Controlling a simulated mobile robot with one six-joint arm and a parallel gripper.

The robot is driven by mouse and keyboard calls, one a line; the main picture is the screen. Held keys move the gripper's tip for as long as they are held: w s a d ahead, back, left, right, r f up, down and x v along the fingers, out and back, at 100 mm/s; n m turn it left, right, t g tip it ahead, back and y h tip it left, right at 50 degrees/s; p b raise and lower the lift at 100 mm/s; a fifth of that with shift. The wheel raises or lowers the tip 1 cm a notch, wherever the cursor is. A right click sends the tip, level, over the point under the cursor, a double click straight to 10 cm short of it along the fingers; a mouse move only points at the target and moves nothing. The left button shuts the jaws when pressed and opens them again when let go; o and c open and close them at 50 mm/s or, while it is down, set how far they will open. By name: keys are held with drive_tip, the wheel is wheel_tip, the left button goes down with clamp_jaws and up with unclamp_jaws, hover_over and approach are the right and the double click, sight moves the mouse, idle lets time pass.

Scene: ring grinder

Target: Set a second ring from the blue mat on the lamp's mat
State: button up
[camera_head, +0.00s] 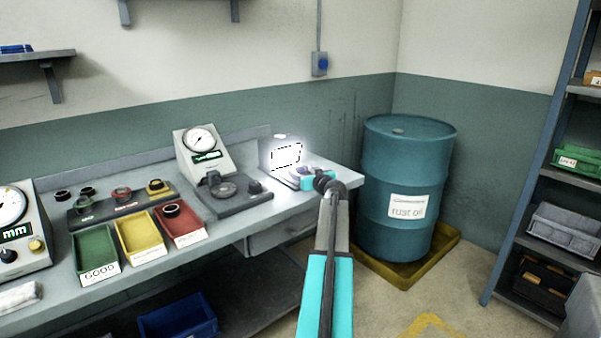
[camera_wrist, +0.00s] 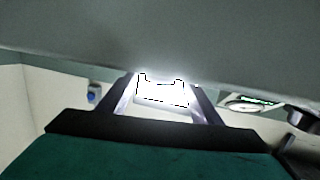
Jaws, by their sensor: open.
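My gripper (camera_head: 298,175) is at the right end of the bench, close in front of the brightly lit lamp (camera_head: 286,156). In the wrist view its two fingers (camera_wrist: 160,84) are apart, with the lamp's white glare (camera_wrist: 162,94) showing between them. I see no ring between the fingers. Glare and my arm hide most of the bench top there, so I cannot make out the lamp's mat or a ring on it. I cannot make out a blue mat.
A dial gauge (camera_head: 200,145) stands left of the lamp. Green (camera_head: 97,262), yellow (camera_head: 141,237) and red (camera_head: 181,226) bins line the bench front, with a dark ring (camera_head: 171,210) at the red one. A teal drum (camera_head: 405,165) stands right of the bench.

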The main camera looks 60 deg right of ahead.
drive_tip(key=shift+b+v, duration=0.55)
drive_tip(key=shift+v, duration=4.1)
